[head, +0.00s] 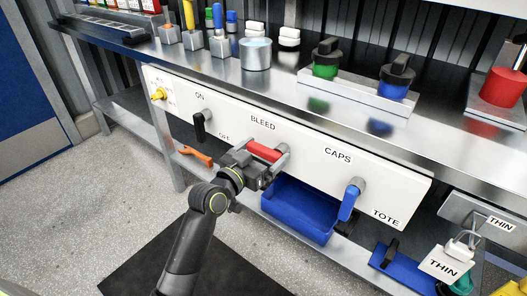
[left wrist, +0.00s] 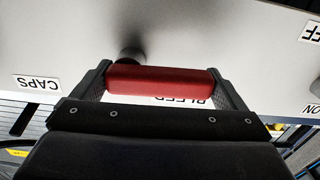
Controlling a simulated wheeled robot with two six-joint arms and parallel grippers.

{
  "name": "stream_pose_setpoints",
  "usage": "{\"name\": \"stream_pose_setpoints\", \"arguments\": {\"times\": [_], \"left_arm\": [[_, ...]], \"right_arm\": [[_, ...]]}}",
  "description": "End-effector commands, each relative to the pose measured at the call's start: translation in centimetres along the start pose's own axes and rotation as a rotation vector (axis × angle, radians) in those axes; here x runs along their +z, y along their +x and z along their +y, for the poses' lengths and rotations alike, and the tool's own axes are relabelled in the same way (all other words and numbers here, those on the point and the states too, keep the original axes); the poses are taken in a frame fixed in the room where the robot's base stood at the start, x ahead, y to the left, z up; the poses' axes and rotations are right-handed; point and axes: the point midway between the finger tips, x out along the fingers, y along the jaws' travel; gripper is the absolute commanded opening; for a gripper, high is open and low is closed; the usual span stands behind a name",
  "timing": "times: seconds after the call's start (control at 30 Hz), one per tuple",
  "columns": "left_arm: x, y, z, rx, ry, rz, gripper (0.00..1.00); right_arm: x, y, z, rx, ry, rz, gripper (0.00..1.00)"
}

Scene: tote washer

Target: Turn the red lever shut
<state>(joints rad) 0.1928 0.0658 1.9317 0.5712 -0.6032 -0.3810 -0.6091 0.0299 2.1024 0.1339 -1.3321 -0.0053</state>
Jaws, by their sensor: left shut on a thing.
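The red lever (head: 264,150) is on the white panel (head: 310,148) under the BLEED label. It lies nearly along the panel, slanting slightly down to the right in the head view. My left gripper (head: 267,156) is shut on the red lever, with a finger at each end of it. In the left wrist view the red lever (left wrist: 163,79) lies crosswise between the two fingers of the left gripper (left wrist: 165,88). Its dark pivot shows behind it, and the lever and gripper partly cover the BLEED label there. My right gripper is not in view.
A black lever (head: 199,126) by ON and OFF is to the left, and a blue lever (head: 350,200) under CAPS is to the right. A blue bin (head: 298,212) sits below the panel. An orange-handled thing (head: 195,156) lies on the lower shelf. The floor at left is clear.

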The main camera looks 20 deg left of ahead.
Motion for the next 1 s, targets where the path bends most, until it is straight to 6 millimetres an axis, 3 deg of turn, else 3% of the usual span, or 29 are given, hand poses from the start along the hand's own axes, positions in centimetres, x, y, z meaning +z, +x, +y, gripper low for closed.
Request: {"name": "stream_pose_setpoints", "arguments": {"times": [0.47,1.0], "left_arm": [[1.0,0.0,0.2,0.0,-0.333,-0.005,0.53],[2.5,0.0,1.1,-0.001,-0.847,-0.005,0.53]], "right_arm": [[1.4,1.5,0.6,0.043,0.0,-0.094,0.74],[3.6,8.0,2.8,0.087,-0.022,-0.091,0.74]]}}
